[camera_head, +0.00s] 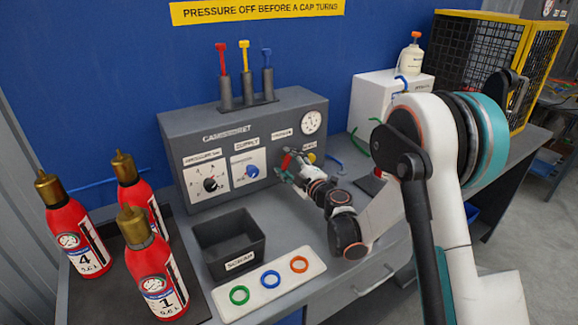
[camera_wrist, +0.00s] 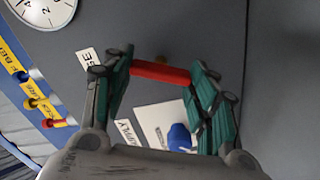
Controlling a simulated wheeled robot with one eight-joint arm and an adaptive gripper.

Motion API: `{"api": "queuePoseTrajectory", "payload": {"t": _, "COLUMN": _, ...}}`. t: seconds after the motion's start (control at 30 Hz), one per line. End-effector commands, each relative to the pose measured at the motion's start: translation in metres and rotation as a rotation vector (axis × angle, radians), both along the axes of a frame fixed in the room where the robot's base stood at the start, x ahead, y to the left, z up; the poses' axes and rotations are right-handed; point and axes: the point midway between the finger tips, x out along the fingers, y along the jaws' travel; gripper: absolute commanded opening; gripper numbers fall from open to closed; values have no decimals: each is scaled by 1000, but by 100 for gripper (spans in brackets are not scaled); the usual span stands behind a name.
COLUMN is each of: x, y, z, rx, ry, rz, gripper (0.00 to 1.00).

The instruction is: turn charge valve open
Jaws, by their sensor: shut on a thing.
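The charge valve's red handle (camera_wrist: 160,72) is a short straight bar on the grey console face (camera_wrist: 200,25). In the wrist view my gripper (camera_wrist: 162,74) has its two green-padded fingers at opposite ends of the bar, shut on it. In the head view my gripper (camera_head: 287,170) is at the front of the console (camera_head: 250,112), right of the blue supply knob (camera_head: 252,171); a bit of red handle (camera_head: 285,161) shows there. My fingers hide most of the valve in that view. A partly covered label ending in "GE" (camera_wrist: 88,58) is beside the handle.
A round gauge (camera_head: 311,122) and a yellow button (camera_head: 311,158) are right of my gripper. A black knob (camera_head: 210,186) is at the left. A dark open bin (camera_head: 228,240) and a white tray with coloured rings (camera_head: 254,284) stand below. Red extinguishers (camera_head: 160,280) stand left.

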Motion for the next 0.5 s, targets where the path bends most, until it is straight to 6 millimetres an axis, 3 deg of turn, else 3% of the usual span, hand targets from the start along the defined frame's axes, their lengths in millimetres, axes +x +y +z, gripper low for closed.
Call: {"api": "queuePoseTrajectory", "payload": {"t": 0.5, "x": 0, "y": 1, "z": -2, "rx": -319, "ry": -216, "rz": 1, "gripper": 29}}
